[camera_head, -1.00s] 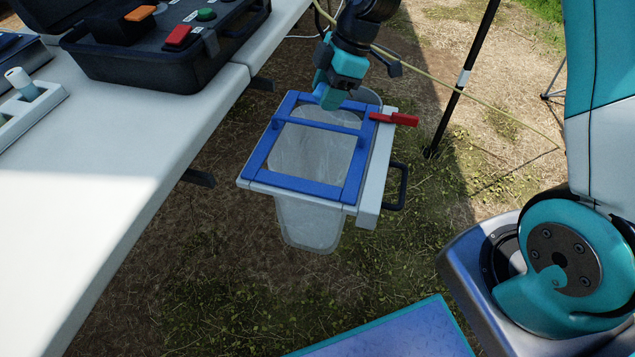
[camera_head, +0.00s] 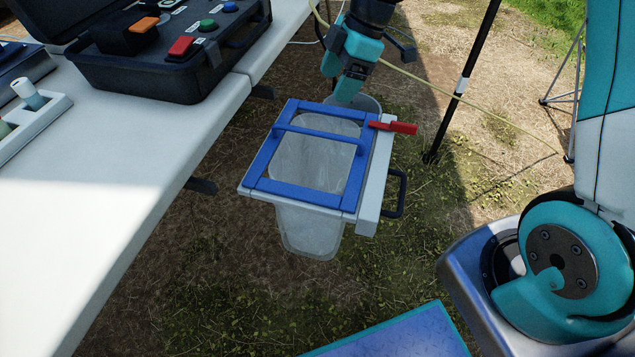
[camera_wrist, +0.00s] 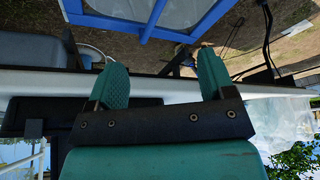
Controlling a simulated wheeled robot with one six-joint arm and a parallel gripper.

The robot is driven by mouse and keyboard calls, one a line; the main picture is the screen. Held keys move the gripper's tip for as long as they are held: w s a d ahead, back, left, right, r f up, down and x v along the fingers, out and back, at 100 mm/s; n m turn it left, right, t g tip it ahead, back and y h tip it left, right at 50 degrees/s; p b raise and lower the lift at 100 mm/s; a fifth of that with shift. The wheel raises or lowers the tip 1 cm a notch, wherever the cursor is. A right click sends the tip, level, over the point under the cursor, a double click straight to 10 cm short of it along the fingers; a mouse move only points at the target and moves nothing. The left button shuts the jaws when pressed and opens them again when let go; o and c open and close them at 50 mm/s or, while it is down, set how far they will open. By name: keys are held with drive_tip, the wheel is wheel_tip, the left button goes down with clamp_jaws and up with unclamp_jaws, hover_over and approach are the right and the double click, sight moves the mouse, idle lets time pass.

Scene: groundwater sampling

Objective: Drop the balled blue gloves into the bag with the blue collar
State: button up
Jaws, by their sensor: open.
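The clear bag (camera_head: 308,235) hangs under a square blue collar (camera_head: 262,160) beside the white table. A blue crossbar spans the collar's opening, and I see no gloves through the clear plastic. The collar also shows at the top of the wrist view (camera_wrist: 146,22). My gripper (camera_head: 345,92) is just beyond the collar's far edge in the head view. In the wrist view my gripper (camera_wrist: 162,82) has its two teal fingers wide apart, with nothing held between them. The balled blue gloves are not visible in any view.
A red clamp lever (camera_head: 393,127) and a black handle (camera_head: 396,192) are on the collar's right side. A rounded grey container (camera_head: 368,103) is behind it. An open black case (camera_head: 170,60) sits on the white table (camera_head: 110,175). A dark pole (camera_head: 465,75) stands at right.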

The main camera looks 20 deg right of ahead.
drive_tip(key=p+v, duration=0.2)
drive_tip(key=v, duration=1)
drive_tip(key=shift+r, duration=0.15)
